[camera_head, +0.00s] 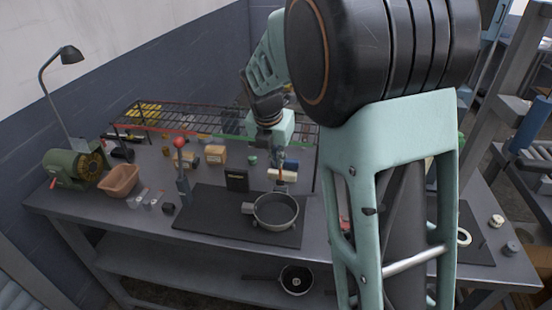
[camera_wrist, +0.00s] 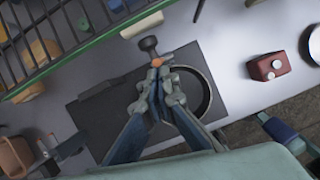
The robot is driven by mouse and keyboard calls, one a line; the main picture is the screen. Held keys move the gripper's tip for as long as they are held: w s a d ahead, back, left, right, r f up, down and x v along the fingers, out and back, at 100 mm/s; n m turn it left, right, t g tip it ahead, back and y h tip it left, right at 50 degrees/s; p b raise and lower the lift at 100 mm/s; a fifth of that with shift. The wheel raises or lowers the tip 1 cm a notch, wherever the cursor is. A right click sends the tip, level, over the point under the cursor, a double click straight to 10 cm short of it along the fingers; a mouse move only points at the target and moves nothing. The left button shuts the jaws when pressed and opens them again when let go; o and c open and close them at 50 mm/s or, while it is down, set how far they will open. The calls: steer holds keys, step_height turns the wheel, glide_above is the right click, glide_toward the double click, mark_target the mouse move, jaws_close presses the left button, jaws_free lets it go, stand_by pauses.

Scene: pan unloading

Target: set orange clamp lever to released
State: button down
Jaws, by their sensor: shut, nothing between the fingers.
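A small orange part (camera_wrist: 156,62), which looks like the clamp lever, shows at my fingertips in the wrist view, next to a black knob (camera_wrist: 148,44). My gripper (camera_wrist: 158,78) is shut with nothing between its fingers. Its tips are over or against the orange part; I cannot tell whether they touch. In the head view my gripper (camera_head: 280,160) hangs behind the round pan (camera_head: 275,227). The pan's rim also shows in the wrist view (camera_wrist: 208,98), partly hidden by my fingers. The lever's exact position is hidden.
The pan rests on a dark mat (camera_head: 205,225) on the grey workbench (camera_head: 75,205). A wire rack (camera_head: 215,120) runs along the back. A white cylinder (camera_wrist: 141,25) lies near the black knob. A red block (camera_wrist: 266,67) sits apart at right.

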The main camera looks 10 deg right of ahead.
steer(key=shift+w+d+r, duration=0.1)
steer(key=shift+w, duration=0.2)
stand_by(0.5)
